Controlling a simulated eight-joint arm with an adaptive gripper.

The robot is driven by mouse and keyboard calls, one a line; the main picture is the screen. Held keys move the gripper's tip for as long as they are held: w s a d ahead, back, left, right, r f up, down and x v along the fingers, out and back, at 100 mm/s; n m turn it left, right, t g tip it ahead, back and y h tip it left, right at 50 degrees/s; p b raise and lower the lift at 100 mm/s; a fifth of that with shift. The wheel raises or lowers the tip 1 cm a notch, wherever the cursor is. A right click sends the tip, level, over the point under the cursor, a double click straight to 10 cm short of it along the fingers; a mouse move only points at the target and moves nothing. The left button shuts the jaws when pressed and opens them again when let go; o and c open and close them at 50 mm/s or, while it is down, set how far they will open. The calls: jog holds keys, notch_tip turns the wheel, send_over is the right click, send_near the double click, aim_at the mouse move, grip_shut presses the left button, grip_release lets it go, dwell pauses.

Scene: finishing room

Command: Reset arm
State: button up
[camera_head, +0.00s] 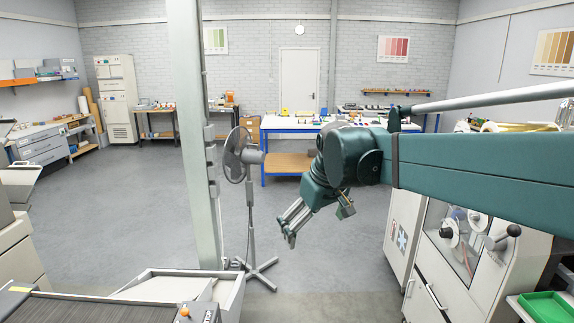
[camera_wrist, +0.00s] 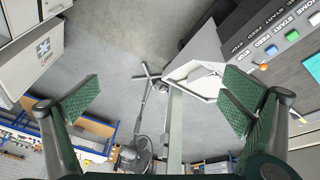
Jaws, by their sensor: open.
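My teal arm reaches in from the right in the head view, and my gripper (camera_head: 290,222) hangs from its end, pointing down and to the left over open floor. In the wrist view the two green ribbed fingers of my gripper (camera_wrist: 162,95) stand wide apart at left and right. My gripper touches nothing that I can see.
A standing fan (camera_head: 241,158) is behind and left of my gripper, beside a pale green post (camera_head: 190,120). A white cabinet (camera_head: 455,265) stands at the right, a conveyor (camera_head: 90,308) at the lower left. A blue-legged workbench (camera_head: 285,126) is behind. The middle floor is clear.

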jog(key=s+d+f+m+t, duration=0.1)
jog(key=s+d+f, duration=0.3)
jog(key=s, duration=0.5)
jog(key=s+d+f+m+t, duration=0.1)
jog(key=s+d+f+m, duration=0.2)
jog(key=s, duration=0.6)
jog(key=s+d+f+m+t+h, duration=0.1)
jog(key=s+d+f+m, duration=0.1)
jog(key=s+d+f, duration=0.3)
jog(key=s+d, duration=0.2)
jog(key=s, duration=0.1)
jog(key=shift+s+d+f+b, duration=0.15)
jog(key=shift+s+f+b, duration=0.15)
jog(key=shift+s+f, duration=0.1)
